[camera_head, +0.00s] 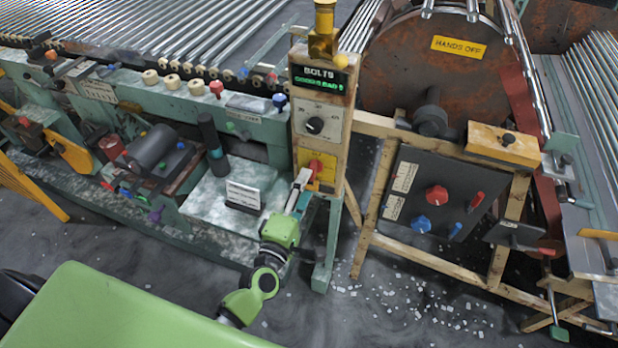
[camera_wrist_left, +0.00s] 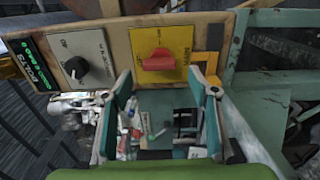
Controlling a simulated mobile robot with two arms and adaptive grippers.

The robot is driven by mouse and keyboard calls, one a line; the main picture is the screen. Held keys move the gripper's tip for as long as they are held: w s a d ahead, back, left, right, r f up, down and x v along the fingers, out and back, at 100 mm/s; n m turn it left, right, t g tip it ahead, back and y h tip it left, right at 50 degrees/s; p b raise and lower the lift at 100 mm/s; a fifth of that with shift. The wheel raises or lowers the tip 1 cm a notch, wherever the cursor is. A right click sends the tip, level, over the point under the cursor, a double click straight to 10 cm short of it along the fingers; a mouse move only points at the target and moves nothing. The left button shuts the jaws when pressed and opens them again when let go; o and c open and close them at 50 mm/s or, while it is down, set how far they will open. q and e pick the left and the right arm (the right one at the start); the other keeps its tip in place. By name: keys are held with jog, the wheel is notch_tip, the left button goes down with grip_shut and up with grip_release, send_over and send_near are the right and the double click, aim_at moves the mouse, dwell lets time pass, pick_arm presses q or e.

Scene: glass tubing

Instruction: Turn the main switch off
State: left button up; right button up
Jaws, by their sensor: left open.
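The main switch appears as a red handle (camera_head: 315,166) on a yellow plate (camera_head: 328,161), low on the wooden control post (camera_head: 345,125). In the left wrist view the red handle (camera_wrist_left: 159,60) lies along the length of the post, on the yellow plate (camera_wrist_left: 174,38). My left gripper (camera_head: 302,186) is just in front of and below the plate in the head view. In the left wrist view its two fingers (camera_wrist_left: 160,80) are spread apart, one toward each end of the handle, with nothing held. Contact with the handle cannot be told. My right gripper is out of view.
A black dial (camera_head: 315,125) on a pale plate and a lit BOLTS display (camera_head: 320,80) sit above the switch. A dark panel (camera_head: 430,200) with red and blue knobs stands to the right. A small white sign (camera_head: 243,195) stands on the machine bed at left.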

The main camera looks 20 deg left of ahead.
pick_arm(q)
jog(key=s, duration=0.7)
jog(key=shift+s+a, duration=0.15)
jog(key=shift+s, duration=0.15)
jog(key=s+f+m+g, duration=0.3)
jog(key=f+m, duration=0.1)
jog(key=f, duration=0.6)
jog(key=s+f+m+g+h, duration=0.1)
jog(key=s+f+m+g, duration=0.2)
jog(key=f, duration=0.7)
jog(key=s+f+m+g, duration=0.2)
jog(key=s+f+m, duration=0.2)
jog(key=f, duration=0.6)
jog(key=s+a+f+m+g, duration=0.1)
jog(key=s+f+m+g, duration=0.2)
jog(key=s+f, duration=0.3)
jog(key=s+a+f+m+g+y, duration=0.1)
jog(key=s+f, duration=0.5)
jog(key=s, duration=0.7)
jog(key=s+a+f+m+g, duration=0.3)
jog(key=s+f+m+g, duration=0.2)
jog(key=s, duration=0.4)
jog(key=shift+s+a+f+y, duration=0.25)
jog(key=shift+f+y, duration=0.05)
jog(key=shift+f, duration=0.3)
